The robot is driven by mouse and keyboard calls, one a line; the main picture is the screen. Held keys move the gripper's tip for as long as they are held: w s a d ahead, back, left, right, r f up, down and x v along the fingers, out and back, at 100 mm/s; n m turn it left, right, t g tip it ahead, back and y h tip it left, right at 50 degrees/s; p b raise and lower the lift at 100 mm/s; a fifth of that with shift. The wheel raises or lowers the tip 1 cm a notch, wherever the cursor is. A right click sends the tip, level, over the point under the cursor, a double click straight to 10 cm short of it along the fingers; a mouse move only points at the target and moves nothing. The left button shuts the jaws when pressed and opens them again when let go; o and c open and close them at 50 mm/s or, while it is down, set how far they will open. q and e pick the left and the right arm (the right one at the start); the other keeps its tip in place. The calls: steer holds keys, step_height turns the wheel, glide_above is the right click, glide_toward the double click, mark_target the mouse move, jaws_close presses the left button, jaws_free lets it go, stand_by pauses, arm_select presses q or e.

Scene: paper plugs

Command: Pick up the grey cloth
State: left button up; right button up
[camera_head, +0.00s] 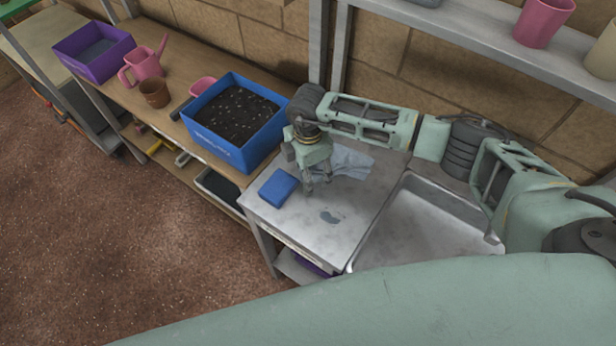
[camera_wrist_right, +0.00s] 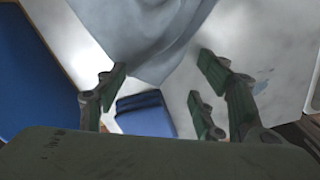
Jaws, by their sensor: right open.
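The grey cloth (camera_head: 349,163) lies crumpled on the metal table, towards its back edge by the wall. It also fills the top middle of the right wrist view (camera_wrist_right: 145,32). My right gripper (camera_head: 318,184) points down over the table beside the cloth's left end and hides part of it. In the right wrist view its fingers (camera_wrist_right: 160,86) are apart with nothing between them, and the cloth lies just beyond the fingertips. I cannot tell whether they touch it. My left gripper is not in view.
A blue folded cloth or sponge (camera_head: 279,187) lies left of the gripper. A blue soil-filled crate (camera_head: 238,151) stands close on the left. A sink (camera_head: 425,226) is at the right. A shelf (camera_head: 480,42) hangs above. A small puddle (camera_head: 332,216) marks the table front.

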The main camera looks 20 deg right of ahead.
steer(key=shift+f, duration=0.1)
steer(key=shift+f, duration=0.25)
steer(key=shift+c, duration=0.5)
steer(key=shift+s+f, duration=0.1)
steer(key=shift+s, duration=0.2)
steer(key=c, duration=1.2)
steer(key=shift+w, duration=0.1)
jaws_close()
steer(key=shift+w, duration=0.2)
